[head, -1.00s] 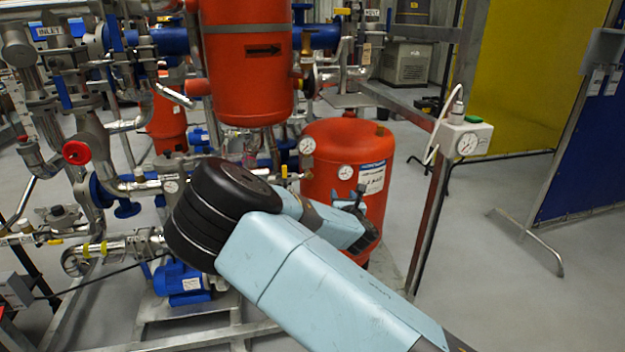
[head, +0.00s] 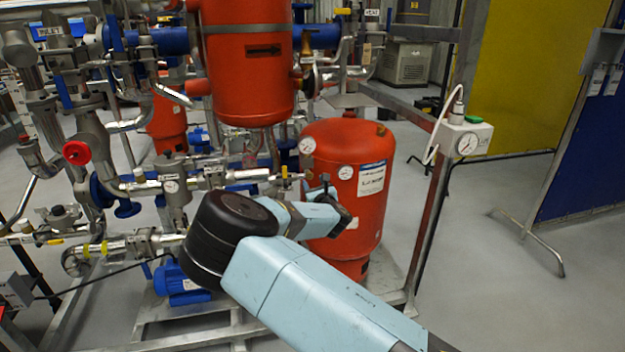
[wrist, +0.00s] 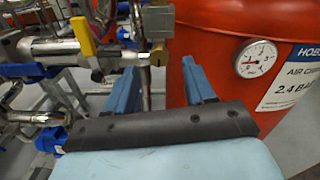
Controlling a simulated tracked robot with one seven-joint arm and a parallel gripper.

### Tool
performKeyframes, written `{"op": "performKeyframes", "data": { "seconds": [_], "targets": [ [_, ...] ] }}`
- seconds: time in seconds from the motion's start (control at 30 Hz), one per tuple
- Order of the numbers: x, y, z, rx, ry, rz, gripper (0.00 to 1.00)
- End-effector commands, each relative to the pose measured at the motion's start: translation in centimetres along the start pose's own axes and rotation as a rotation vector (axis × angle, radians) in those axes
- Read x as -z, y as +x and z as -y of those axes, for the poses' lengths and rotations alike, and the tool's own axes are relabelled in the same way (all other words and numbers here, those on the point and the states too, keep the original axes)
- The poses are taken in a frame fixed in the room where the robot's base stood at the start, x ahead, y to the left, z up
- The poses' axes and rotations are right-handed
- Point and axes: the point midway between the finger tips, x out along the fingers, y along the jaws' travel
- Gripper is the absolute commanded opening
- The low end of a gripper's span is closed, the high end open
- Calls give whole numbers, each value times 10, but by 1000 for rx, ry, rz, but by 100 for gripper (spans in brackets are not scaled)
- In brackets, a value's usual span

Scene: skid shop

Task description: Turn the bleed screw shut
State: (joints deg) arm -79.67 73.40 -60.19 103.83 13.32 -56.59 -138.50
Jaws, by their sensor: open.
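My gripper (wrist: 160,82) is open and empty, its two blue fingers apart in the wrist view. A small brass fitting (wrist: 158,55) at the right end of a silver pipe shows just beyond and between the fingertips; it looks like the bleed screw, but its slot or head is too small to make out. No contact shows. A yellow valve handle (wrist: 82,36) sits on the same pipe, left of the fingers. In the head view my gripper (head: 318,187) is small beside the red vessel, close to the yellow handle (head: 284,172); its fingers are hard to make out there.
The red air vessel (head: 343,220) stands close on the right, with a round gauge (wrist: 256,58) and a label. Pipes, a blue pump (head: 181,284) and a hanging red vessel (head: 248,60) crowd the left. Grey floor is open at right.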

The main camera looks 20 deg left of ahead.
Motion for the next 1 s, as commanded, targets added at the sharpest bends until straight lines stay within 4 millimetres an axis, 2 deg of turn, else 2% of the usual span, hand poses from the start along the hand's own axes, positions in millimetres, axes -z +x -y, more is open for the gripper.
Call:
{"op": "performKeyframes", "data": {
  "seconds": [0.1,0.3,0.7,1.0],
  "targets": [
    [0,19,0,0,0,0,54],
    [0,39,0,0,0,0,54],
    [0,44,1,1,0,0,54],
    [0,44,1,1,0,0,26]
  ]
}}
